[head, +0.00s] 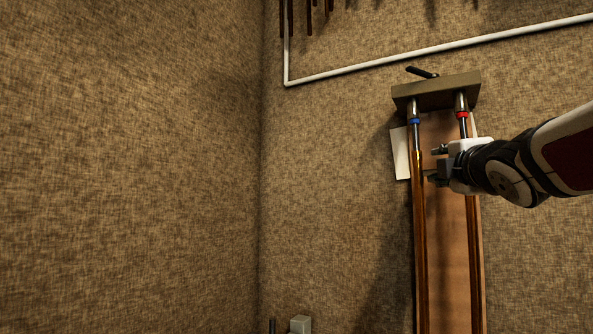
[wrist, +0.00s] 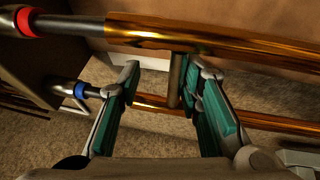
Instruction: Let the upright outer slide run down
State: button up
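The outer slide (head: 419,240) hangs upright along a wooden board, its two long brass tubes sleeved on silver inner tubes (head: 463,102). The inner tubes come down from a clamp block (head: 436,92); one has a blue band (head: 414,121), the other a red band (head: 462,115). Bare silver shows between the bands and the brass. My gripper (head: 437,165) is beside the slide's upper part. In the wrist view, a metal cross brace (wrist: 175,82) joins the brass tubes (wrist: 215,34). My gripper's teal fingers (wrist: 161,84) are apart, with the brace between them, nearer the right finger.
The wooden board (head: 446,230) stands behind the slide. A pale card (head: 400,153) is at its left. A white pipe (head: 430,50) runs along the wall above. A small grey block (head: 300,324) is at the bottom edge. The wall to the left is bare.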

jog(key=v, duration=1.1)
jog(key=shift+s, duration=0.15)
